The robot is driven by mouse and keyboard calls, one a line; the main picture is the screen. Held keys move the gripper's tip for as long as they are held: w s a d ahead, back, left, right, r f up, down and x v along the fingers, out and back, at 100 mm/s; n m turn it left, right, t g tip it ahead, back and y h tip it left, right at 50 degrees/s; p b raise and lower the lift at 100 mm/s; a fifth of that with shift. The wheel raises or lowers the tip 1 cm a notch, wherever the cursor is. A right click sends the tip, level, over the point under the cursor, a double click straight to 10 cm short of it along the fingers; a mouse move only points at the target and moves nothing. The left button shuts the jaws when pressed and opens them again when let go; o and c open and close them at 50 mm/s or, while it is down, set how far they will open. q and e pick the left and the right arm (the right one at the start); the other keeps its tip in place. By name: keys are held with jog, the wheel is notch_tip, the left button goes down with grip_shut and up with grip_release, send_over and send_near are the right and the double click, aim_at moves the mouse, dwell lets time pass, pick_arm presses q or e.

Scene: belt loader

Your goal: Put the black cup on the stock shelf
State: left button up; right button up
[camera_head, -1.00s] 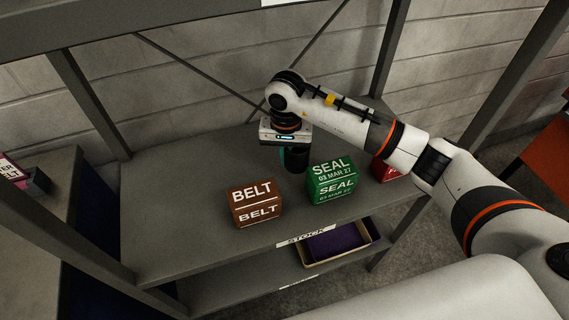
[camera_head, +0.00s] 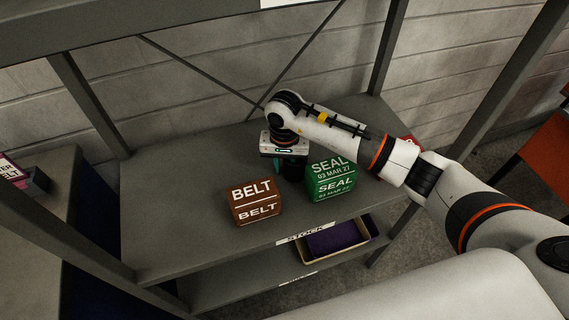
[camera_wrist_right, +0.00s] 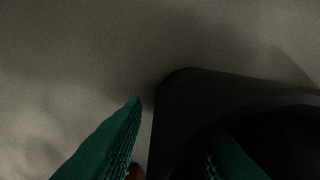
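The black cup (camera_head: 294,172) is on the upper board of the stock shelf (camera_head: 170,215), behind the boxes and mostly hidden under my right gripper (camera_head: 286,168). In the right wrist view the cup (camera_wrist_right: 190,88) is a dark round shape with a dark opening. My right gripper's teal fingers (camera_wrist_right: 177,120) lie on both sides of the cup's near wall, one outside and one over its opening. A light gap shows between the outer finger and the wall, so the gripper looks open. My left gripper is out of view.
A brown BELT box (camera_head: 254,202) and a green SEAL box (camera_head: 331,178) stand close in front of the cup. A red box (camera_head: 411,142) is partly behind my arm. A tray with purple lining (camera_head: 338,238) is on the lower board. The shelf's left part is bare.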

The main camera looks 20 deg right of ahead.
jog(key=shift+r, duration=0.4)
notch_tip(320, 180, up, 12)
jog(key=shift+f+b, duration=0.25)
jog(key=shift+b, duration=0.75)
